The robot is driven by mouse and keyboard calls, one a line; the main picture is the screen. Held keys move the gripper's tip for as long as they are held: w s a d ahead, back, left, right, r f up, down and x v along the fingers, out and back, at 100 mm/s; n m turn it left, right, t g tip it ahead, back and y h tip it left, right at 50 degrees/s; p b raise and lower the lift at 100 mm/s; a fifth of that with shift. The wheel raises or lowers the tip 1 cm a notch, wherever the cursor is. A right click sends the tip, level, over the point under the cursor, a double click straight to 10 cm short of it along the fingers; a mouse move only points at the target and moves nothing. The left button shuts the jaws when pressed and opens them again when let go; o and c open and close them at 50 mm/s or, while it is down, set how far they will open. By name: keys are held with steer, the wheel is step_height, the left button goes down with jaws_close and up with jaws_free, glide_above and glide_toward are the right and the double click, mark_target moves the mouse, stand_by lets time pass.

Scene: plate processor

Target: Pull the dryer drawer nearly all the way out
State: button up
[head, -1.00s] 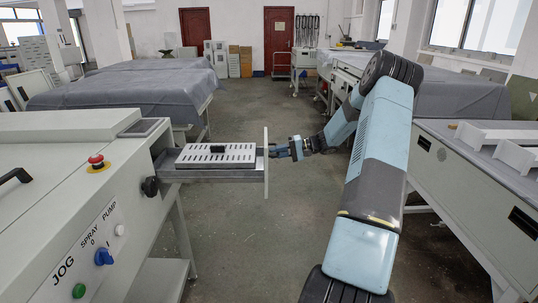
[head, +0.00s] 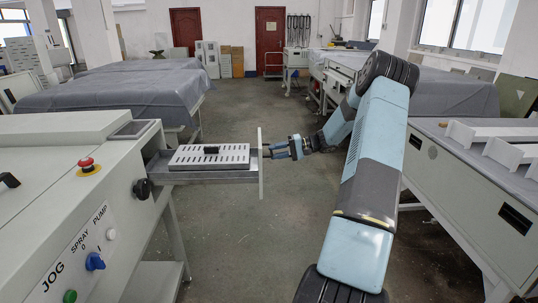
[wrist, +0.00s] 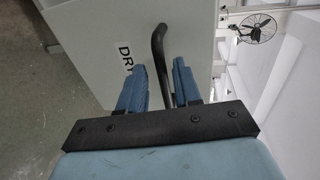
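The dryer drawer (head: 205,176) stands well out of the machine's right side in the head view. The pale front panel (head: 261,165) stands upright at the drawer's right end. My gripper (head: 270,151) is at the panel's outer side. In the wrist view, its blue fingers (wrist: 158,75) are close on both sides of the dark curved handle (wrist: 158,38), holding it. Part of the lettering "DRY" shows on the panel there. Finger contact is partly hidden.
The grey machine (head: 60,150) with a red button (head: 88,165) and black knob (head: 142,188) is at left. Covered tables (head: 120,90) stand behind it. A bench (head: 460,175) is at right. The floor (head: 240,240) between is clear.

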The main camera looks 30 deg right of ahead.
steer(key=v, duration=1.1)
steer(key=shift+d, duration=0.15)
steer(key=s+a+r+n+g+h, duration=0.1)
steer(key=s+a+r+g+h, duration=0.25)
steer(key=a, duration=0.55)
steer(key=s+a+r+n+h, duration=0.1)
steer(key=s+a+r+h, duration=0.1)
steer(key=s+a+r, duration=0.5)
steer(key=s+a+r+n+g+h, duration=0.1)
steer(key=a+r+g+h, duration=0.2)
steer(key=a, duration=0.7)
steer(key=s+a+r+t+h, duration=0.1)
steer(key=s+a+r+h, duration=0.1)
steer(key=s, duration=0.6)
steer(key=s+a+r+n+t+h, duration=0.1)
steer(key=s+a+r+t, duration=0.1)
steer(key=s, duration=0.6)
steer(key=s+a+r+n+t+h, duration=0.1)
steer(key=s+a, duration=0.3)
steer(key=s, duration=0.5)
steer(key=shift+a+r+t+h, duration=0.25)
steer(key=shift+r+t+h, duration=0.5)
steer(key=shift+r+h, duration=0.1)
